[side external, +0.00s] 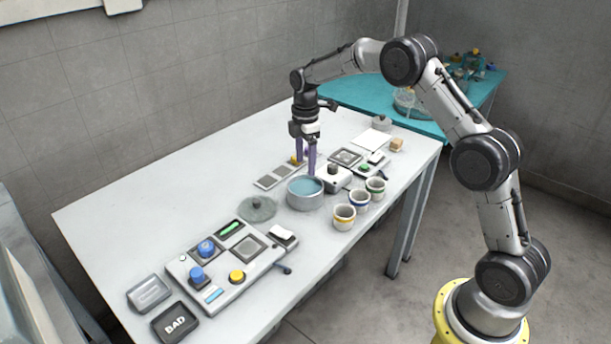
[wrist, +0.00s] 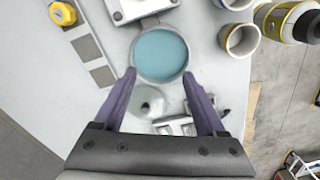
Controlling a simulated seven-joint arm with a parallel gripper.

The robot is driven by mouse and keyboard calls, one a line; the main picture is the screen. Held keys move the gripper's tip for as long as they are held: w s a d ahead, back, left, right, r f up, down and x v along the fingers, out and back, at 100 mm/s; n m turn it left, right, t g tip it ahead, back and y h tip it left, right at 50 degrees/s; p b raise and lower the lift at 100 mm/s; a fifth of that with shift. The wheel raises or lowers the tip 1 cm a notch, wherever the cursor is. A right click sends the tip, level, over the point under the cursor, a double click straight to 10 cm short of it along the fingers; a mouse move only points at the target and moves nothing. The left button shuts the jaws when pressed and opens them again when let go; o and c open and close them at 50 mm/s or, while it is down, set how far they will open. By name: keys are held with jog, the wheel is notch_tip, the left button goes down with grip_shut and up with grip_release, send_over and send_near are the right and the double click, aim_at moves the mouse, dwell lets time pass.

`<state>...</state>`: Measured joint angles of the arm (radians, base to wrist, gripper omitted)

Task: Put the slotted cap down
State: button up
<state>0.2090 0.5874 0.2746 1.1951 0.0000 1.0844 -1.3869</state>
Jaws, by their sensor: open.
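My gripper (side external: 305,167) is open and empty, pointing down above the table. Its two purple fingers also show in the wrist view (wrist: 160,74), apart, with nothing held between them. A yellow cap (side external: 295,160) sits on the far end of a strip of grey square pads. It shows at the upper left of the wrist view (wrist: 62,13), clear of both fingers. Too little detail shows to tell whether it is the slotted cap. Below the fingers is a round pot (side external: 305,204) with blue contents.
A translucent round lid (side external: 258,209) with a knob lies near the pot. Three banded cups (side external: 344,217) stand at the front right. A panel with blue and yellow caps (side external: 237,276) and a BAD tray (side external: 175,324) fill the near end. The left back of the table is clear.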

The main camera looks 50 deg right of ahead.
jog(key=shift+r, duration=1.5)
jog(key=s+a+r+m+t, duration=0.2)
jog(key=s+a+r+m, duration=0.2)
jog(key=s+r, duration=0.45)
jog(key=s+a+r+m+t, duration=0.1)
jog(key=s+a+r+m, duration=0.25)
jog(key=s+r, duration=0.45)
jog(key=s+a+f+m+t, duration=0.1)
jog(key=s+f+m, duration=0.1)
jog(key=s, duration=0.7)
jog(key=s+a+f+m+t, duration=0.1)
jog(key=s+m, duration=0.3)
jog(key=s, duration=0.6)
jog(key=shift+a+f+t, duration=0.3)
jog(key=shift+a+f, duration=0.45)
